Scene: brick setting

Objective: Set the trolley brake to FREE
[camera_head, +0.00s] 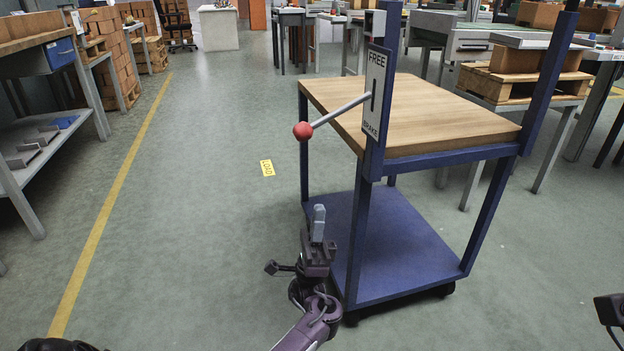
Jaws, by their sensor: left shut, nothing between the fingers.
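The blue trolley (440,163) has a wooden top and a blue lower shelf. On its near left post is a white plate (375,83) with FREE at the top and BRAKE at the bottom. A grey brake lever (342,111) with a red ball (303,130) comes out of the plate about midway between the words and slopes down to the left. My left gripper (318,222) is shut and empty, pointing up in front of the lower shelf. In the picture it is well below the red ball and apart from it. My right gripper's fingers are not in view.
The floor left of the trolley is clear. A workbench (40,135) stands at the left, and tables with pallets (520,84) at the back right.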

